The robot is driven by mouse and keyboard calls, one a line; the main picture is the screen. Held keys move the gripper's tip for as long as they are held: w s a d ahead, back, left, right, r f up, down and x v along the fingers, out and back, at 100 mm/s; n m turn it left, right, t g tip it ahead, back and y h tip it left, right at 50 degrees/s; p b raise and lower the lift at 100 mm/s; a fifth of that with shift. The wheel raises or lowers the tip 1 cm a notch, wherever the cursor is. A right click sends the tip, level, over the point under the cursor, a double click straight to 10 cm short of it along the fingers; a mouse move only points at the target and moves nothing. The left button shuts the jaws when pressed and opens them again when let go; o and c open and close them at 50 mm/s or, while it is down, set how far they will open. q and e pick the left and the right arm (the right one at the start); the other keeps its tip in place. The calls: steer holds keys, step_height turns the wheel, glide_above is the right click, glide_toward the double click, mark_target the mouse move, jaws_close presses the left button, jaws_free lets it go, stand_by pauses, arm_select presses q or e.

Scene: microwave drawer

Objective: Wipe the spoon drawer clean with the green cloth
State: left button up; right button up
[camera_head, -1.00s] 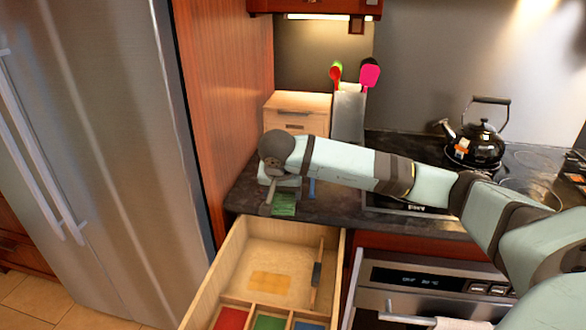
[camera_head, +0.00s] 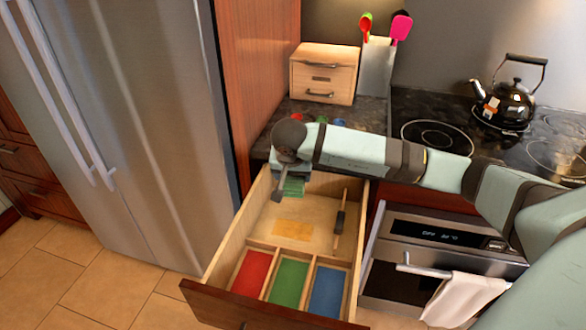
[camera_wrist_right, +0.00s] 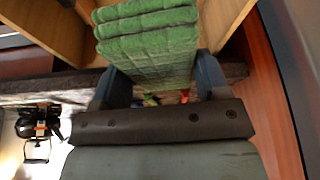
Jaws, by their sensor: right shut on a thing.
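The spoon drawer (camera_head: 220,253) is pulled open. Its front has compartments with red (camera_head: 251,270), green (camera_head: 288,281) and blue (camera_head: 328,291) floors. My right gripper (camera_head: 285,182) is shut on the folded green cloth (camera_head: 294,186) over the drawer's back end. The right wrist view shows the cloth (camera_wrist_right: 148,45) between both fingers (camera_wrist_right: 160,82). I cannot tell whether the cloth touches the drawer floor. My left gripper is not in view.
A small wooden box (camera_head: 323,72) and a utensil holder (camera_head: 376,66) stand on the dark counter (camera_head: 270,130). A kettle (camera_head: 508,103) sits on the stove. The fridge (camera_head: 115,120) is left of the drawer; the oven (camera_head: 440,250) is right.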

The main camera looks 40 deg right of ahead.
step_height(320, 180, down, 2)
steer(key=shift+f+b, duration=0.1)
steer(key=shift+b, duration=0.35)
step_height(320, 180, down, 4)
steer(key=b, duration=0.7)
glide_toward(281, 224)
steer(key=d, duration=0.2)
steer(key=s+d, duration=0.1)
steer(key=d, duration=0.1)
steer(key=shift+s, duration=0.15)
steer(key=w+f+b, duration=0.1)
steer(key=a+f+b, duration=0.1)
steer(key=w+a+f+b, duration=0.1)
steer(key=shift+w+f, duration=0.25)
steer(key=shift+w, duration=0.05)
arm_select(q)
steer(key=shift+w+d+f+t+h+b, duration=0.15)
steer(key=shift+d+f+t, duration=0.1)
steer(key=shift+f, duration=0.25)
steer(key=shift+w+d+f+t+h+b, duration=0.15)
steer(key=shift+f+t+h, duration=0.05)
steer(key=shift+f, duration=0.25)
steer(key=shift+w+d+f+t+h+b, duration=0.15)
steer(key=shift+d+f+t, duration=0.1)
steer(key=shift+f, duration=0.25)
arm_select(e)
steer(key=shift+w+a+f, duration=0.35)
steer(key=shift+w+f, duration=0.05)
steer(key=shift+f, duration=0.15)
